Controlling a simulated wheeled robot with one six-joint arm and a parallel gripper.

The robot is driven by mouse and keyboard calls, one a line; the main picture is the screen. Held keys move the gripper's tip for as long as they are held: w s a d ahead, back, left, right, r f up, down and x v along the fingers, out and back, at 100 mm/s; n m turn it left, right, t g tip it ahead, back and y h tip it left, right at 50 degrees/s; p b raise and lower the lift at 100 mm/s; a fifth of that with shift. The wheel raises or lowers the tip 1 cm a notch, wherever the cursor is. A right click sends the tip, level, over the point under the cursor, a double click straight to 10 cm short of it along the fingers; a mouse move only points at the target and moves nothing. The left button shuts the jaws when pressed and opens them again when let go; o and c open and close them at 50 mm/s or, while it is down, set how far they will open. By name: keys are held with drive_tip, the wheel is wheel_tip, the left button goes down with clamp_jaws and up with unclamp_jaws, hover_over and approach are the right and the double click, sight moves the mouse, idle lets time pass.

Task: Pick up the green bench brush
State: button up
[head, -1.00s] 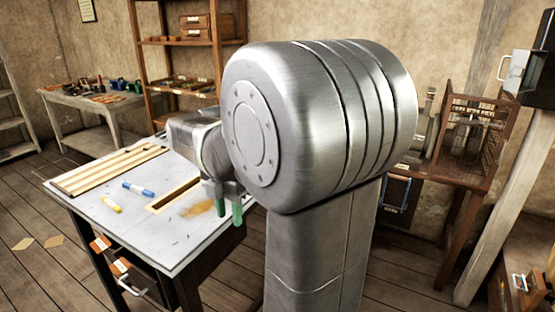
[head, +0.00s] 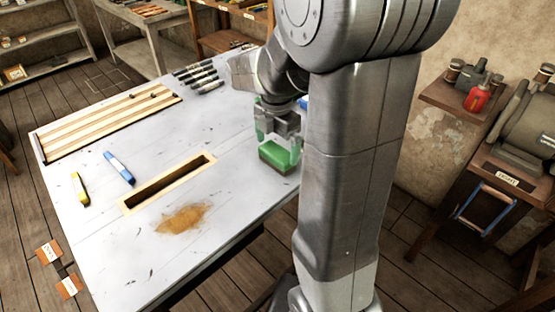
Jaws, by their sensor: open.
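The green bench brush (head: 276,158) lies on the pale table (head: 110,225) near its right edge, close beside my arm. Its green top faces up and a brown side shows below. My gripper (head: 279,143) points down over the brush, with its greenish fingers apart at the brush's top. The fingers overlap the brush in the picture; I cannot tell whether they touch it. My arm column hides what lies just right of the brush.
A slot with a wooden frame (head: 167,184) and a patch of brown dust (head: 183,219) lie in front. A blue marker (head: 119,168), a yellow marker (head: 79,188), a slatted wooden rack (head: 105,122) and several dark tools (head: 200,77) lie further left and back.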

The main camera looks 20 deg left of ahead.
sight(277, 151)
drive_tip(key=shift+w+a, duration=0.2)
drive_tip(key=shift+w, duration=0.2)
drive_tip(key=shift+w+f, duration=0.1)
drive_tip(key=shift+f, duration=0.25)
wheel_tip(277, 151, down, 4)
drive_tip(key=shift+f, duration=0.15)
drive_tip(key=shift+c, duration=0.2)
drive_tip(key=c, duration=0.6)
